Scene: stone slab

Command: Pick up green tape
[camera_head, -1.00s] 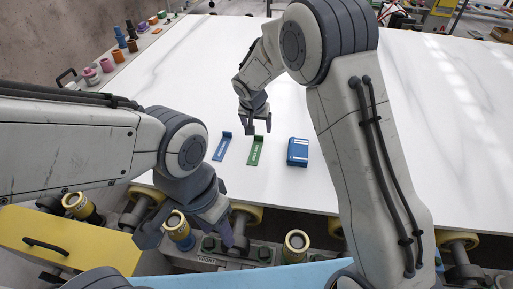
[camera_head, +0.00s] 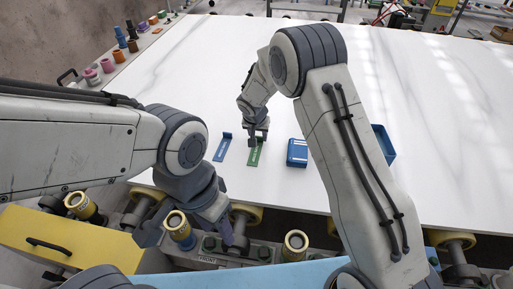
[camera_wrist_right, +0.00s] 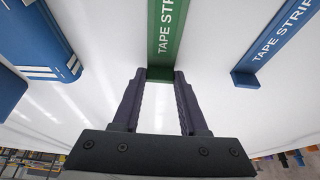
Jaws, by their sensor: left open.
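The green tape strip (camera_head: 255,155) lies flat on the white stone slab, with a raised tab at its far end. It also shows in the right wrist view (camera_wrist_right: 165,40), with its tab end between the fingertips. My right gripper (camera_head: 257,138) is over that far end, low and pointing down. In the wrist view its fingers (camera_wrist_right: 160,78) are apart, one on each side of the tab; contact cannot be made out. My left gripper (camera_head: 192,232) is open and empty in front of the slab's near edge.
A blue tape strip (camera_head: 223,147) lies left of the green one. A blue box (camera_head: 297,153) stands to its right. A blue open bin (camera_head: 384,143) is partly hidden behind my right arm. The slab (camera_head: 440,110) is otherwise largely clear.

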